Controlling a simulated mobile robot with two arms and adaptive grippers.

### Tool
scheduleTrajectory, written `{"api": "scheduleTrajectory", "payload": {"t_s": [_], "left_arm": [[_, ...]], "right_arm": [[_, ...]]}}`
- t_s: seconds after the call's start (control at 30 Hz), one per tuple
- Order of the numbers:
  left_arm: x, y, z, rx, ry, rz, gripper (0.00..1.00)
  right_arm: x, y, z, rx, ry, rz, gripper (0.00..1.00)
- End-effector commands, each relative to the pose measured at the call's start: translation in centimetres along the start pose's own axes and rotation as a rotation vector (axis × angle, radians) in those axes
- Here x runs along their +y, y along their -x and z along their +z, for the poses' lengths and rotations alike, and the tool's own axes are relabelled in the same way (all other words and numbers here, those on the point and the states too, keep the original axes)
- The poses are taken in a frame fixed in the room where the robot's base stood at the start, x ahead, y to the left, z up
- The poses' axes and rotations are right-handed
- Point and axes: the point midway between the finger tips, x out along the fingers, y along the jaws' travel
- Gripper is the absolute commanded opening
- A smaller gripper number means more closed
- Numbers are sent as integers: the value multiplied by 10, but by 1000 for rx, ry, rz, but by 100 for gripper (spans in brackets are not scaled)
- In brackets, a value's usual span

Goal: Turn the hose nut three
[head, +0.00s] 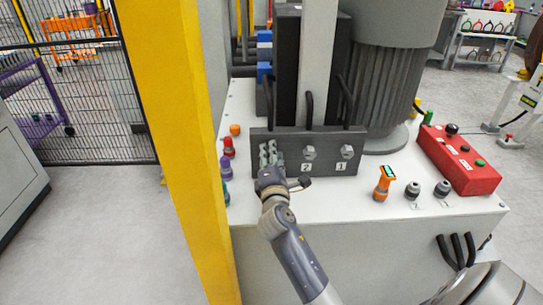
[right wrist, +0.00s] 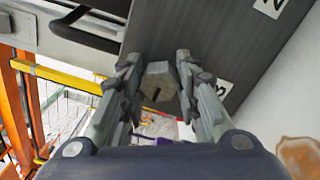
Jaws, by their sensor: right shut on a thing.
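The dark manifold block (head: 330,139) stands on the white bench. Nuts two (head: 309,153) and one (head: 347,152) show on its face, with labels 2 and 1 below them. My right gripper (head: 270,154) is at the block's left end and covers nut three in the head view. In the right wrist view the hex hose nut three (right wrist: 158,84) sits between the two fingers of my right gripper (right wrist: 157,76), which is shut on it. Its partly hidden label (right wrist: 223,90) is beside the right finger. My left gripper is not in view.
A yellow post (head: 172,120) stands left of the bench. Purple, red and orange fittings (head: 226,165) line the bench's left edge. An orange handheld tool (head: 384,182), two grey fittings (head: 427,190) and a red control box (head: 460,160) are on the right. A large grey motor (head: 385,90) stands behind.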

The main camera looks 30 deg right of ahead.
Motion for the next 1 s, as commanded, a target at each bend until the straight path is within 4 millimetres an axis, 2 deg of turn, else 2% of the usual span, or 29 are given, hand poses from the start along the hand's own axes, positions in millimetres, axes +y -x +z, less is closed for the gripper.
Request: {"api": "scheduleTrajectory", "payload": {"t_s": [0.03,0.07,0.13,0.47,0.57,0.67,1.0], "left_arm": [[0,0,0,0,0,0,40],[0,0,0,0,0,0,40],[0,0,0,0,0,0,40],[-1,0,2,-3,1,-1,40],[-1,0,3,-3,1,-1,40],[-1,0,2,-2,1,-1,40],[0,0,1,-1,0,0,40]], "right_arm": [[0,0,0,-1,1,0,6],[0,0,0,-1,1,0,35],[0,0,0,-1,1,0,50],[0,0,0,0,2,0,51],[-1,6,0,1,2,0,51],[-1,20,0,1,2,-1,51],[-1,91,0,1,0,-3,51]]}}
